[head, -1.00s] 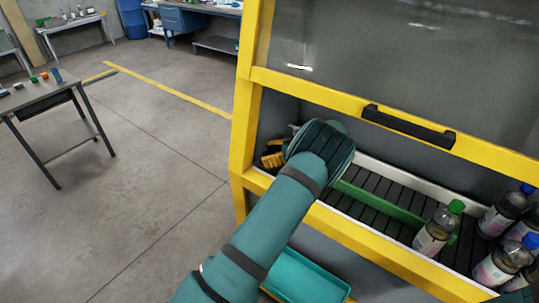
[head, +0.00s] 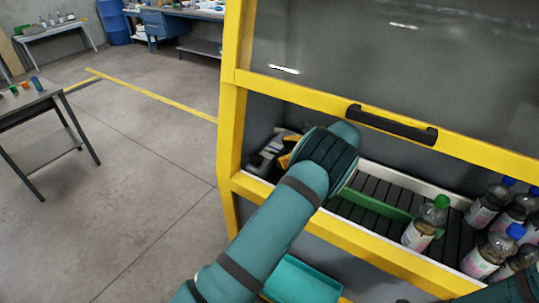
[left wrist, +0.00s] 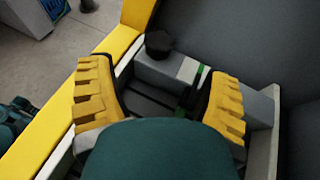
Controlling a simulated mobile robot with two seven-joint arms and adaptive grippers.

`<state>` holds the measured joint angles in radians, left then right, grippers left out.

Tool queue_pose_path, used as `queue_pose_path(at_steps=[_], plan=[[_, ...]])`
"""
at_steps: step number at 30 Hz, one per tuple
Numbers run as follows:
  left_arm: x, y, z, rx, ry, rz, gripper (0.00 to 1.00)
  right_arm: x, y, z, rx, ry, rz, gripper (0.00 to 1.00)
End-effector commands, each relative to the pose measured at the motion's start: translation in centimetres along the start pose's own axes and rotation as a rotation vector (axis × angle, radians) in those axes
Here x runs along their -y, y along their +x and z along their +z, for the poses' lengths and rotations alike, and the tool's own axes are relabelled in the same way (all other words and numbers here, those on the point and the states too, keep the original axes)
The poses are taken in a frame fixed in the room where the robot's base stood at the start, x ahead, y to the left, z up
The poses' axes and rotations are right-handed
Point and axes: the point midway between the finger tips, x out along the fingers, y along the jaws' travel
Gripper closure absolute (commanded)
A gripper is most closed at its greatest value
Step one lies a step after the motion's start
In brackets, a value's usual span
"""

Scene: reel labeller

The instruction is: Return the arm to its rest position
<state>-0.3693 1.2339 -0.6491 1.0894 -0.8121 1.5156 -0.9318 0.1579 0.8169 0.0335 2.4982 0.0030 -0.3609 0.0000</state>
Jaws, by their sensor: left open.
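My left arm reaches through the opening of the yellow-framed machine (head: 230,130). My left gripper (head: 285,157) is mostly hidden behind its own wrist in the head view. In the left wrist view its two yellow fingers (left wrist: 160,100) stand wide apart with nothing held between them. Beyond them is a grey block with a black knob (left wrist: 158,45), at the left end of the conveyor (head: 375,190). A teal part of my other arm shows in the head view's lower right corner; its gripper is out of sight.
A green-capped bottle (head: 425,222) stands on the conveyor by a green rail (head: 370,208). Several blue-capped bottles stand at the right. A black handle (head: 392,124) crosses above the opening. A teal tray (head: 303,281) sits below. The floor at left is open up to a table (head: 28,98).

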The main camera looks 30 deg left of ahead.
Motion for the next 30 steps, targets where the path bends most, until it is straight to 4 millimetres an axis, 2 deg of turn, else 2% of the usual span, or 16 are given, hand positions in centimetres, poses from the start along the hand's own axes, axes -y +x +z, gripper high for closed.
queue_pose_path(at_steps=[3, 7, 30], plan=[[0.0, -1.4, 0.0, -0.001, 0.000, -0.001, 0.22, 0.0, 0.0, 0.0, 0.000, 0.000, 0.000, 0.53], [0.0, -2.1, 0.0, -0.001, 0.000, 0.000, 0.22, 0.0, 0.0, 0.0, 0.000, 0.000, 0.000, 0.53], [0.0, -2.1, 0.0, -0.001, 0.000, 0.001, 0.22, 0.0, 0.0, 0.0, 0.000, 0.000, 0.000, 0.53]])
